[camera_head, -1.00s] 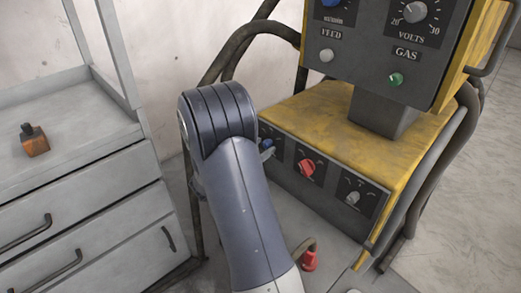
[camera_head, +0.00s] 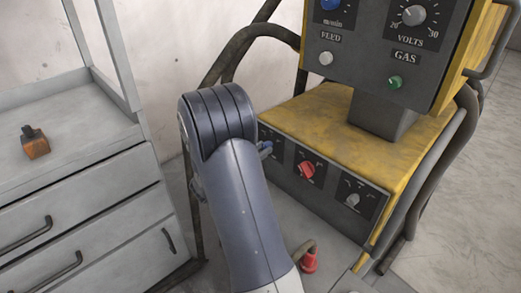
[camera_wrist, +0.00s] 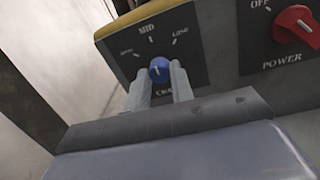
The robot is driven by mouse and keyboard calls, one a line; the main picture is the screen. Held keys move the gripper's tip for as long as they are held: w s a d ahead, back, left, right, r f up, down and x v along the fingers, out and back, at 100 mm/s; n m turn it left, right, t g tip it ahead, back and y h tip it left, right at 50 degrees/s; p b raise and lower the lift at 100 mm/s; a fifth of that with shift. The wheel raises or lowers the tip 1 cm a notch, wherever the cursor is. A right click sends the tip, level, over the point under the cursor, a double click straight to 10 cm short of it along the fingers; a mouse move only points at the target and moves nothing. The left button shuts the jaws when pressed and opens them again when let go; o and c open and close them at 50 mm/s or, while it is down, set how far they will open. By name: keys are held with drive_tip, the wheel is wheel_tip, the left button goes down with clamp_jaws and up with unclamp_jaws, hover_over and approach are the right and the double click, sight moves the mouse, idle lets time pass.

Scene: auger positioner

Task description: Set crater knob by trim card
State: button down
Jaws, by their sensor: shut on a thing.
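The blue crater knob (camera_wrist: 160,69) is on a dark plate (camera_wrist: 190,42) with a dial marked MID and LONG, its lower label partly hidden. The knob's white pointer line stands roughly upright, toward the MID side. My gripper (camera_wrist: 161,78) has one finger on each side of the knob and is shut on it. In the head view, the blue knob (camera_head: 265,149) shows just right of my arm, and the gripper itself is hidden behind the arm. I cannot make out a trim card in either view.
A red power knob (camera_head: 306,170) and a grey knob (camera_head: 352,200) sit right of the blue knob on the yellow machine (camera_head: 330,130). Above is a panel with VOLTS (camera_head: 413,15) and GAS (camera_head: 395,82) knobs. A grey drawer cabinet (camera_head: 90,200) with an orange block (camera_head: 35,142) stands left.

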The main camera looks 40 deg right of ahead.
drive_tip(key=shift+r+p, duration=0.15)
drive_tip(key=shift+p, duration=0.15)
drive_tip(key=n+p, duration=0.2)
drive_tip(key=p, duration=0.1)
drive_tip(key=shift+r, duration=0.15)
drive_tip(key=n+p, duration=0.2)
drive_tip(key=p, duration=0.1)
drive_tip(key=shift+n, duration=0.3)
drive_tip(key=n+p, duration=0.3)
drive_tip(key=p, duration=0.1)
drive_tip(key=shift+f+n+y+p, duration=0.2)
drive_tip(key=shift+n+y+p, duration=0.1)
drive_tip(key=shift+n+p, duration=0.7)
drive_tip(key=c, duration=1.2)
unclamp_jaws()
drive_tip(key=shift+c, duration=0.2)
drive_tip(key=shift+a, duration=0.15)
